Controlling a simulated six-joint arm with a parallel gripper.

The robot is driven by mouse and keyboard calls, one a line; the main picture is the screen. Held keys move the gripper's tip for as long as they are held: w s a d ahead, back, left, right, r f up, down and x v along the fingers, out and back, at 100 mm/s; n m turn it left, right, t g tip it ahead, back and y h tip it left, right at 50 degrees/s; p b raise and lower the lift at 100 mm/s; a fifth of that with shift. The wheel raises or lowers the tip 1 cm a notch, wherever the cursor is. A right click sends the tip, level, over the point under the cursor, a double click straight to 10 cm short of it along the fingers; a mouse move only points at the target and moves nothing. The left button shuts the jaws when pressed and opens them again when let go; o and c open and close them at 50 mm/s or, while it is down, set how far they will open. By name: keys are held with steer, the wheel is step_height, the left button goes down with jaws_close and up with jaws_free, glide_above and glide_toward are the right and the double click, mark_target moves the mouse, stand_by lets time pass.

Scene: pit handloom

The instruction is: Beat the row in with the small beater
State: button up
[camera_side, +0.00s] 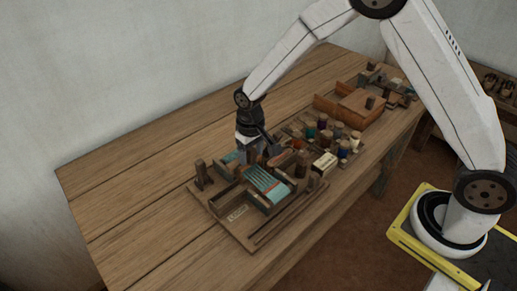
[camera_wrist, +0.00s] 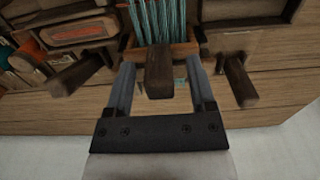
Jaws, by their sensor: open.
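The small loom with teal warp threads (camera_side: 265,183) sits on a wooden board near the table's front; the threads also show at the top of the wrist view (camera_wrist: 160,18). A dark wooden block (camera_wrist: 159,72), which looks like the small beater's handle, stands at the end of the threads. My gripper (camera_wrist: 160,62) is open, with one finger on each side of this block. I cannot tell whether either finger touches it. In the side view my gripper (camera_side: 249,158) points down at the loom's far end and hides the block. The woven row is not clear.
Wooden posts stand close on both sides of my fingers, left (camera_wrist: 75,75) and right (camera_wrist: 240,82). An orange-filled shuttle (camera_wrist: 78,32) lies nearby. Several thread spools (camera_side: 325,135) and a wooden box (camera_side: 360,106) stand beyond. The table's left part (camera_side: 120,195) is clear.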

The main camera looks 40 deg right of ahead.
jaws_close()
steer(key=shift+s, duration=0.1)
steer(key=s, duration=0.8)
stand_by(1.2)
steer(key=shift+s, duration=0.1)
